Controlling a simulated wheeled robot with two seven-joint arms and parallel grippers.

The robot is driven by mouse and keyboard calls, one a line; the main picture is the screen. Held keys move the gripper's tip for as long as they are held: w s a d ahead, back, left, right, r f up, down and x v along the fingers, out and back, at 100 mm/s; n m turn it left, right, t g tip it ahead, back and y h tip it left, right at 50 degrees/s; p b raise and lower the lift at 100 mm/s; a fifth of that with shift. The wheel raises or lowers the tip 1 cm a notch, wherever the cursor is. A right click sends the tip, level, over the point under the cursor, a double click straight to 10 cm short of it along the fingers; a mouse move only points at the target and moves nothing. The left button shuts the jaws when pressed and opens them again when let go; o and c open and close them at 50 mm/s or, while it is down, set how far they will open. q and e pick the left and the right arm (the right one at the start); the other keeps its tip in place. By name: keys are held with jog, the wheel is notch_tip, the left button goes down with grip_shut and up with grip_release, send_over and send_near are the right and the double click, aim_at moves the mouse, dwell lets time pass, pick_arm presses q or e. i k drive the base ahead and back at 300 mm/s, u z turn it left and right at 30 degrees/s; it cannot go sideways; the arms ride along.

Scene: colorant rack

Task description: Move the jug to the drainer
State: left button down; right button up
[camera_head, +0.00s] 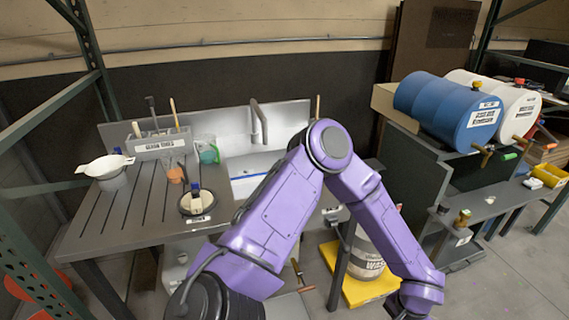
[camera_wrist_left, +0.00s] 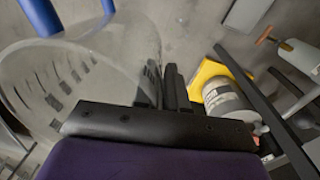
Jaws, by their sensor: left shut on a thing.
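A large clear jug (camera_wrist_left: 112,62) with dark graduation marks fills the upper left of the wrist view. The black fingers of my left gripper (camera_wrist_left: 172,82) are shut on it at its right side; the exact grip point is hard to see. In the head view my purple left arm bends over the middle and down to the lower right, with the gripper and jug below the frame. The drainer, a grey grooved board (camera_head: 140,208), lies left of the sink (camera_head: 250,165). My right gripper is not in view.
Blue (camera_head: 450,110) and white drums lie at right. A yellow floor tray (camera_head: 372,289) carries a pail (camera_head: 367,255).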

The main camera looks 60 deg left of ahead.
aim_at(154, 218)
jog(key=u, duration=2.2)
